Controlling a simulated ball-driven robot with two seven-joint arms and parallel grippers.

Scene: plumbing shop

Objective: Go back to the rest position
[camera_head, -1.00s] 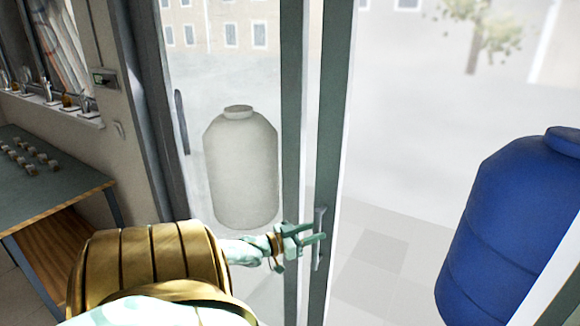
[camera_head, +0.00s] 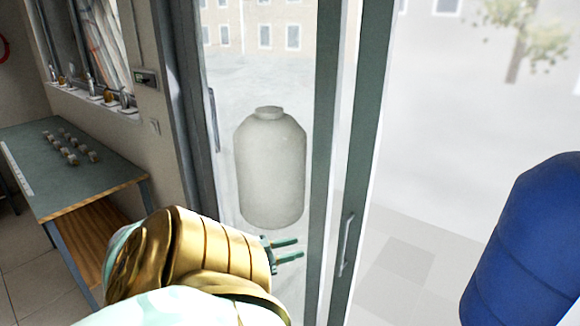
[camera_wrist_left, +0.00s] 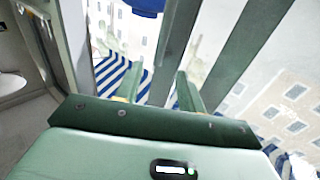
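My left gripper (camera_head: 302,247) is in front of the glass door, its two green fingers apart with nothing between them. The grey door handle (camera_head: 346,245) stands upright on the green door frame (camera_head: 365,150), to the right of the fingertips and clear of them. In the left wrist view my left gripper (camera_wrist_left: 158,72) also shows spread, empty fingers, with frame bars beyond them. My gold and pale green left arm comes in from the bottom. My right gripper is not in view.
A grey-green workbench (camera_head: 85,172) with several small fittings stands at the left. Several taps sit on the window sill (camera_head: 105,100) above it. A pale tank (camera_head: 270,170) shows behind the glass. A blue tank (camera_head: 530,245) stands at the right.

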